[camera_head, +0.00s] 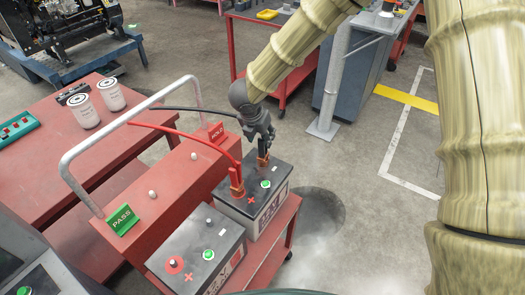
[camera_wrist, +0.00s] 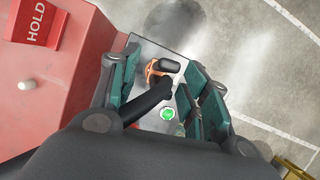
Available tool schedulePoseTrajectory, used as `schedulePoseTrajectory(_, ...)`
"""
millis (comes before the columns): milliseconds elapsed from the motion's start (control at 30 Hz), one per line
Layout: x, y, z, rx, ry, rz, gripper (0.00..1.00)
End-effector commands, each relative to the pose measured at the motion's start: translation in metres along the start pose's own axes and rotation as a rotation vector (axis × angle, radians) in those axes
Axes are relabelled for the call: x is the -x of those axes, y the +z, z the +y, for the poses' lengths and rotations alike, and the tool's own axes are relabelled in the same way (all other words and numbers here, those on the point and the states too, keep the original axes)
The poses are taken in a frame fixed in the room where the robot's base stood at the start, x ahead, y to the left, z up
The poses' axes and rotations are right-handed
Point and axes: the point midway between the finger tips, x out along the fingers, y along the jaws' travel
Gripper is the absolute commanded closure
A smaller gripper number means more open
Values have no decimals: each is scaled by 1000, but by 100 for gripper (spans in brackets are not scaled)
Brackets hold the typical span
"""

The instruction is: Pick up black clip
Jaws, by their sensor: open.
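The black clip (camera_wrist: 152,103) has a dark body and copper-coloured jaws. It sits at a terminal of the far battery (camera_head: 253,203), and a black cable runs from it leftward to the red cart. In the head view only its copper jaws (camera_head: 263,160) show clearly below my gripper (camera_head: 262,146), which hides most of the rest. In the wrist view my gripper (camera_wrist: 165,70) is open, with teal finger pads on both sides of the clip. I cannot tell whether either pad touches it.
A red clip (camera_head: 236,181) with a red cable stands on the same battery, close to the left. A near battery (camera_head: 198,252) shares the red cart. A HOLD sign (camera_head: 216,132), a PASS sign (camera_head: 122,219) and a grey rail (camera_head: 137,113) stand left. Floor is clear to the right.

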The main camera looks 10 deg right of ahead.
Motion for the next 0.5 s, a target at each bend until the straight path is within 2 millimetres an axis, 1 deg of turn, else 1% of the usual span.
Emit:
schedulePoseTrajectory(33, -2, 2, -1, -1, -1, 1, 54)
schedulePoseTrajectory(100, -11, 1, -2, 0, -2, 0, 54)
schedulePoseTrajectory(267, -25, 1, 1, 1, 0, 1, 54)
schedulePoseTrajectory(500, -28, 1, 1, 1, 0, 1, 54)
